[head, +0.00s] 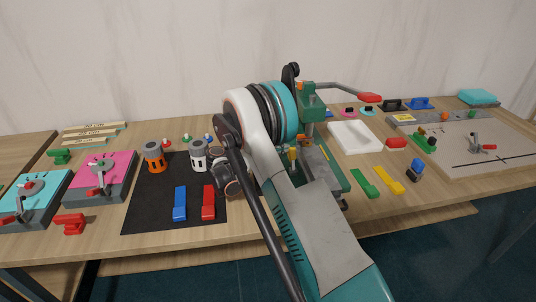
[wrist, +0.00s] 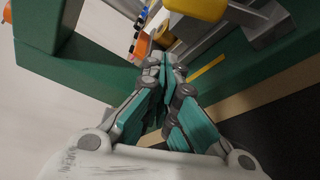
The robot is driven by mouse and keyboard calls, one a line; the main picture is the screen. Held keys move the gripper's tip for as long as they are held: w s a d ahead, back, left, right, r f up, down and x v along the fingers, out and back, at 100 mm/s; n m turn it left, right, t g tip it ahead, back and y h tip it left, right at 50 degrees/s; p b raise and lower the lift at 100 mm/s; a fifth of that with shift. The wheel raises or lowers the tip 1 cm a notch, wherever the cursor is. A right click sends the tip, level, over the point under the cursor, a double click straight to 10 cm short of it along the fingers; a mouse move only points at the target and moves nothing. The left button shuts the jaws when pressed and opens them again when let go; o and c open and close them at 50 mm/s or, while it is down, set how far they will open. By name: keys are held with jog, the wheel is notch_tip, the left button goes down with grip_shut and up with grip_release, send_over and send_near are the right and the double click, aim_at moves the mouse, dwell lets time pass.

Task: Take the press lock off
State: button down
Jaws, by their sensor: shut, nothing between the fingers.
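The green press (head: 311,112) stands at the middle of the table, partly hidden behind my arm in the head view. Its lever (head: 335,87) runs right to a red handle (head: 369,97). A small orange part (head: 302,86) sits near its top; I cannot tell whether this is the lock. My gripper (wrist: 164,68) is shut and empty in the wrist view, close to green press surfaces (wrist: 90,75). A yellow rounded part (wrist: 198,8) is above the fingertips, and an orange part (wrist: 141,46) is to their upper left.
A white tray (head: 355,137) stands right of the press. A black mat (head: 150,205) with blue and red blocks and cylinders lies left. Pink (head: 108,172) and cyan (head: 35,192) lever boxes stand farther left. A grey board (head: 480,145) fills the right.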

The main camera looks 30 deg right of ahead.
jog(key=shift+s+a+r+b, duration=0.2)
jog(key=shift+s+r, duration=0.1)
jog(key=shift+s, duration=0.3)
jog(key=shift+s+a+r+b, duration=0.1)
jog(key=shift+s+a+r, duration=0.15)
jog(key=shift+s, duration=0.3)
jog(key=shift+s+a+r+b, duration=0.2)
jog(key=shift+s+r, duration=0.1)
jog(key=shift+s, duration=0.3)
